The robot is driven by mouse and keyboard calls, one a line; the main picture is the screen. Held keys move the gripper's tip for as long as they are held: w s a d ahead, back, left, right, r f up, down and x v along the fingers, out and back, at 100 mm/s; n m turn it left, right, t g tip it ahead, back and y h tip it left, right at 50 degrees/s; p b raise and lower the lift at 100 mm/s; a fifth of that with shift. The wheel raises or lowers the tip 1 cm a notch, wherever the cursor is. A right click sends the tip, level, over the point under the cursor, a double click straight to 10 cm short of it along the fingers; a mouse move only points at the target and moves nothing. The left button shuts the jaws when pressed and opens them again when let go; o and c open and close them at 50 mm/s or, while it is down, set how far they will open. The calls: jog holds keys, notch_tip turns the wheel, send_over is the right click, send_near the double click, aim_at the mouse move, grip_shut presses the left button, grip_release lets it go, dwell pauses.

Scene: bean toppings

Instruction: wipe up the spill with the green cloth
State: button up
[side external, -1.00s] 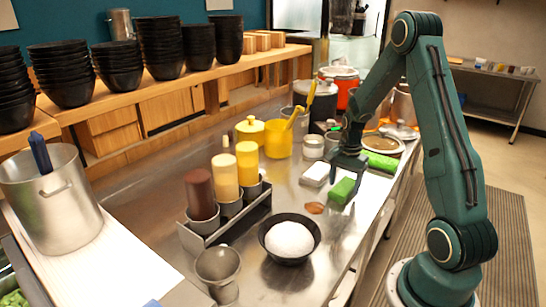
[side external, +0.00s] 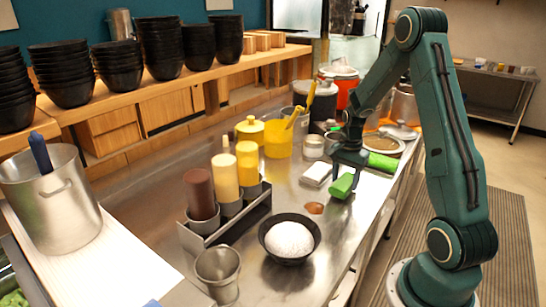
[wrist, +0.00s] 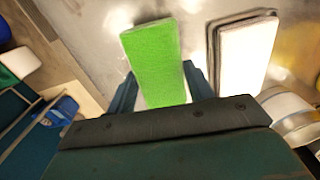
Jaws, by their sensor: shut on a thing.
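The green cloth (side external: 342,185) is a folded block held under my gripper (side external: 347,172). In the wrist view the cloth (wrist: 158,62) sits between the two fingers of my gripper (wrist: 160,88), which is shut on it. The spill (side external: 314,208) is a small brown patch on the steel counter, to the left of and nearer the camera than the cloth. The cloth is apart from the spill. I cannot tell whether the cloth touches the counter. The spill does not show clearly in the wrist view.
A black bowl of white rice (side external: 290,238) stands close in front of the spill. A rack with sauce bottles (side external: 228,218) is to the left. A white block (side external: 317,173) lies beside the cloth. Another green item (side external: 383,162) lies behind my gripper.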

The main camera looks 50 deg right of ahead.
aim_at(345, 181)
jog(key=shift+r, duration=1.7)
jog(key=w+a+r, duration=0.1)
jog(key=a+r, duration=0.1)
jog(key=a, duration=0.9)
jog(key=shift+w+a+n, duration=0.25)
jog(key=shift+a+n, duration=0.05)
jog(key=shift+f, duration=0.2)
jog(key=shift+f, duration=2.85)
jog(key=shift+f, duration=0.5)
jog(key=shift+w, duration=0.1)
